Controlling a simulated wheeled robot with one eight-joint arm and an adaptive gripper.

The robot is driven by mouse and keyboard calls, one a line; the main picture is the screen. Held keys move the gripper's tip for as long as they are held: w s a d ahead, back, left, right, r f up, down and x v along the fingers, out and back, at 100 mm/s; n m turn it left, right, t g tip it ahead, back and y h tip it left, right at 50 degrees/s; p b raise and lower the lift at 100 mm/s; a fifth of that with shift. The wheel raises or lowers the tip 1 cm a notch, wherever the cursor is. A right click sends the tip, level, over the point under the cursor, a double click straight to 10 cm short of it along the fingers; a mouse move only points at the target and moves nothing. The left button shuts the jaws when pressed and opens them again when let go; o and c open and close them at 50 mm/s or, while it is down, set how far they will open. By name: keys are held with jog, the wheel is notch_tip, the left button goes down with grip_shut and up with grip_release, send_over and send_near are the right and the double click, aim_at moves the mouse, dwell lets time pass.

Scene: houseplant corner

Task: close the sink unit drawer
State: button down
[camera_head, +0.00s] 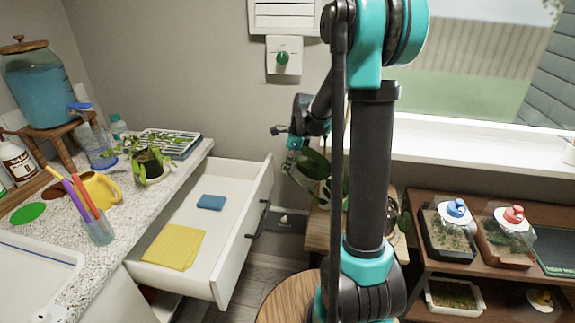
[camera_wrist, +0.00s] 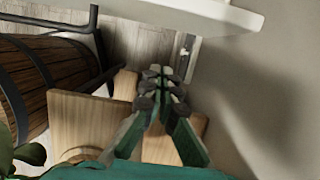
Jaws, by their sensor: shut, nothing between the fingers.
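The sink unit drawer (camera_head: 222,265) is pulled far out from under the speckled worktop in the head view. Its white front faces right and carries a dark bar handle (camera_head: 259,220). A yellow cloth (camera_head: 174,247) and a blue sponge (camera_head: 211,202) lie inside it. My gripper (camera_head: 283,135) is beyond and to the right of the drawer, apart from its front in the head view, partly hidden by my arm. In the wrist view my gripper's fingers (camera_wrist: 157,82) are together and empty. A white panel edge (camera_wrist: 215,12) shows above them; I cannot tell whether it is the drawer.
A plant and wooden stand (camera_head: 318,228) are right of the drawer. A round wooden top (camera_head: 285,298) stands in front. A shelf with trays (camera_head: 480,262) is at right.

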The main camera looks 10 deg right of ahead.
jog(key=w+a+f, duration=0.2)
jog(key=a+f, duration=0.3)
jog(key=f, duration=0.1)
jog(key=shift+a+f, duration=0.15)
jog(key=shift+a, duration=0.05)
dwell(0.4)
send_over(210, 185)
dwell(0.4)
jog(key=shift+w, duration=0.1)
dwell(0.3)
